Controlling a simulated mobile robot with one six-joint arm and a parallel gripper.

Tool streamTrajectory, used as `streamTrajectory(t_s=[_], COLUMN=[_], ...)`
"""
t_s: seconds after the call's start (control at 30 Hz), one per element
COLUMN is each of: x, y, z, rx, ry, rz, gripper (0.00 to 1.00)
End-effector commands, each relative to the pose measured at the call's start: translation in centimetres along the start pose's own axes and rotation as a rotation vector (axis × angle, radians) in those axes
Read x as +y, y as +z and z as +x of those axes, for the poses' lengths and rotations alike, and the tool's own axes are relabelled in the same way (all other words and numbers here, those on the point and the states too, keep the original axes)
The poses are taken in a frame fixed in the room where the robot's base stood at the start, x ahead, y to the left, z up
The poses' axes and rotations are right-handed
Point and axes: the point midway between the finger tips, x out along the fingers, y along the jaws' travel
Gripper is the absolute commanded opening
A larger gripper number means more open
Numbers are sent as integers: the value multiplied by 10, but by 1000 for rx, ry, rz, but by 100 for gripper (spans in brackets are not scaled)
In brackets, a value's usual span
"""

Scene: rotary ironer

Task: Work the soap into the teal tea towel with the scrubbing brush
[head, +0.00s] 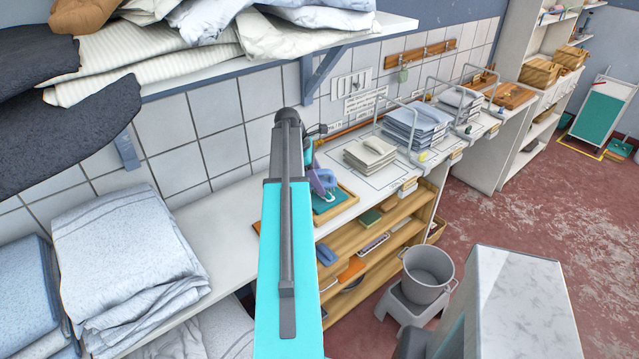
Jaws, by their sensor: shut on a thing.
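The teal tea towel (330,206) lies flat in a shallow wooden tray (350,201) on the white counter. My arm hides the left part of both. My gripper (322,182) is over the towel, small and partly hidden behind my arm. It is shut on what looks like the scrubbing brush (329,196), a small pale thing low against the towel. I cannot tell whether its bristles touch the cloth. No soap can be made out on the towel.
Folded pale cloths (370,153) and grey-blue stacks (417,125) stand farther along the counter. Open wooden shelves (385,232) are below. A grey bucket (428,272) sits on a stool. Folded laundry (125,260) fills the left. A loaded shelf (375,25) hangs above.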

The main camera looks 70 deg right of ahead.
Motion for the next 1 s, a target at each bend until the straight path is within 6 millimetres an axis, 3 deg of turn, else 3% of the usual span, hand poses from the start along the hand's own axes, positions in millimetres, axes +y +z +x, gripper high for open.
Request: streamTrajectory(t_s=[0.7, 1.0], x=[0, 0], y=[15, 16], z=[-37, -38], rx=[-1, -1], ry=[1, 1], rz=[0, 0], gripper=[19, 19])
